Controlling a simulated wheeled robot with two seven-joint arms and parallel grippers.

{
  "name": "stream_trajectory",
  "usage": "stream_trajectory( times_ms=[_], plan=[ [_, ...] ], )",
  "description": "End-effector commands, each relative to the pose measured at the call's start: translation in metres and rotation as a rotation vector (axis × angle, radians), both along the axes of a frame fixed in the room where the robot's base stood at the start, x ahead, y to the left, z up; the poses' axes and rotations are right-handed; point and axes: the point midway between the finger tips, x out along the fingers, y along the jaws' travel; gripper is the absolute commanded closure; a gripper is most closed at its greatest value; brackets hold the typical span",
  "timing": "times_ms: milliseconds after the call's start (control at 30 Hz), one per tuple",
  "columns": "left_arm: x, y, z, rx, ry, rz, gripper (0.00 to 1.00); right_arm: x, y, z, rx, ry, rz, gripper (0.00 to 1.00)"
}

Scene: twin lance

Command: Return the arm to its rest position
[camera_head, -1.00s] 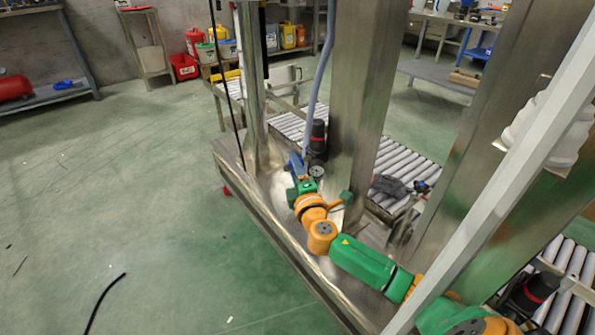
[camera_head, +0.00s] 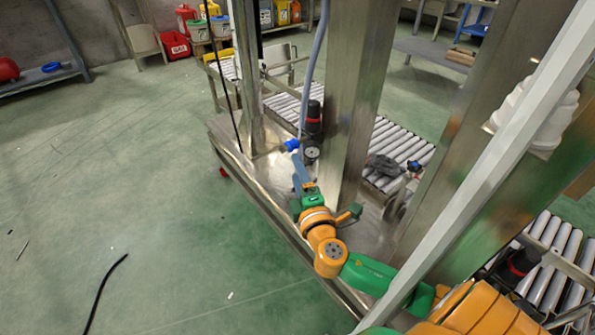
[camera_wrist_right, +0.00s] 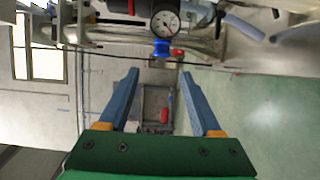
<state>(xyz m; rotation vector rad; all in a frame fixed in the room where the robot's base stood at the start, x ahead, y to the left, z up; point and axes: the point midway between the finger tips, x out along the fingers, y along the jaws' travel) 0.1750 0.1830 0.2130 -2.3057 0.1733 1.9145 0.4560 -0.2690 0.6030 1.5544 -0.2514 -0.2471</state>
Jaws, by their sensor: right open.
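My right arm (camera_head: 375,272), orange and green, reaches in from the lower right over the steel ledge. There the blue knob (camera_wrist_right: 161,47) shows beyond the fingertips, under the gauge (camera_wrist_right: 165,24), apart from the fingers. My left gripper is out of view.
A steel post (camera_head: 355,90) stands just right of the gripper. A grey hose (camera_head: 312,70) runs down to the black and red fitting (camera_head: 314,115). Roller conveyors (camera_head: 400,145) lie behind. The green floor (camera_head: 150,200) at left is mostly open, with a black cable (camera_head: 103,288).

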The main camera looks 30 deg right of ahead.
Motion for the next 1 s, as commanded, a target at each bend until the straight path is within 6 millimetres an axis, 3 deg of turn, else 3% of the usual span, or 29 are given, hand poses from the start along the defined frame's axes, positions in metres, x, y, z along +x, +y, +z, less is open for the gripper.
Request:
stream_trajectory(
  times_ms=[300, 367, 533, 700, 933, 1000],
  plan=[
    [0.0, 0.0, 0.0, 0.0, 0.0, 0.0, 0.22, 0.0, 0.0, -0.001, 0.005, 0.002, -0.001, 0.35],
    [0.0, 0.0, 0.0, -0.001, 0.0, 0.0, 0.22, -0.006, -0.001, -0.009, 0.069, 0.023, -0.025, 0.35],
    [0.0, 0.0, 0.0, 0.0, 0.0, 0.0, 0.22, -0.067, 0.005, -0.084, 0.567, 0.247, -0.244, 0.35],
    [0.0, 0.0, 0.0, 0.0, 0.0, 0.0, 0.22, -0.136, 0.037, -0.138, 0.948, 0.491, -0.431, 0.35],
    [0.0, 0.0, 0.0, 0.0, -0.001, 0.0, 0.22, -0.218, 0.094, -0.163, 1.3, 0.787, -0.601, 0.35],
    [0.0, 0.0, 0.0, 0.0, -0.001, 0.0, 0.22, -0.228, 0.105, -0.174, 1.345, 0.842, -0.628, 0.35]
  ],
)
